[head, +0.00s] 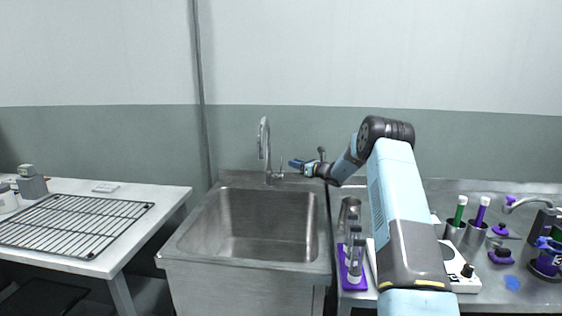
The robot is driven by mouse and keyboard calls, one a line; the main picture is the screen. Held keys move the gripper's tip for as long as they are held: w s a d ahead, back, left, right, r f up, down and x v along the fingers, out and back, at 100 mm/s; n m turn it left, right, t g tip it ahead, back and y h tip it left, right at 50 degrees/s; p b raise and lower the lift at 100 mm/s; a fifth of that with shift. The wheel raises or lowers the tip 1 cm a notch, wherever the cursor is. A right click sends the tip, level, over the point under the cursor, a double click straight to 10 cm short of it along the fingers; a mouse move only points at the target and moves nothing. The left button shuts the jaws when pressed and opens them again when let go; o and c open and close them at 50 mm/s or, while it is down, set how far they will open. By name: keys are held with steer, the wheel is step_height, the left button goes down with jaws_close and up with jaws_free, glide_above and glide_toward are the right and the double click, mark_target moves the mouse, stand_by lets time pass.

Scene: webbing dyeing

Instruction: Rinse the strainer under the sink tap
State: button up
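The sink (250,262) is a deep steel basin in the middle of the head view, and it looks empty. Its tap (265,140) has a tall curved neck at the back edge. A lever stands beside it. No water is visible. My gripper (296,163) is over the back right of the sink, right of the tap, pointing left. It is small and side-on, so I cannot tell whether it is open or holds anything. I cannot clearly identify a strainer. A metal cup-like thing (348,208) stands on the counter right of the sink, partly hidden by other things.
A black wire rack (70,220) lies on the white table (168,192) at left. The right counter (470,190) holds a purple tray (352,283) with bottles, a white device (463,272), metal cups (473,235) with coloured sticks, and purple items. My arm crosses this counter.

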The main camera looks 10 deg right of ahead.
mark_target(282, 159)
steer(key=x, duration=0.8)
steer(key=shift+w+a, duration=0.2)
steer(key=shift+w, duration=0.05)
steer(key=shift+c, duration=0.4)
jaws_close()
